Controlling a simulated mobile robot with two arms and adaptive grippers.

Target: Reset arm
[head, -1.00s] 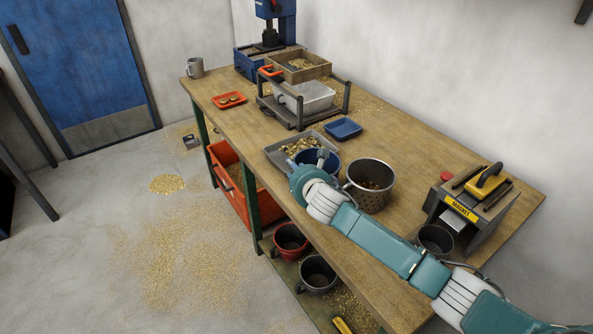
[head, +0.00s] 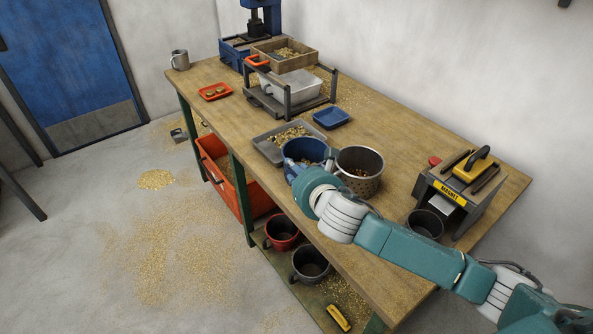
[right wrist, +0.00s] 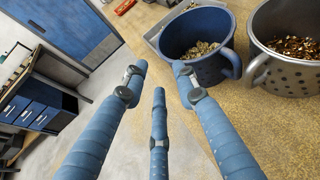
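My left gripper is in neither view.
A perforated metal pot (head: 359,172) stands beside the blue pot. A magnet box (head: 459,194) and dark cup (head: 425,224) are at the bench's right. A chip tray (head: 268,148), blue tray (head: 331,118) and sieve rack (head: 288,95) lie behind. Red crate (head: 240,190) sits below.

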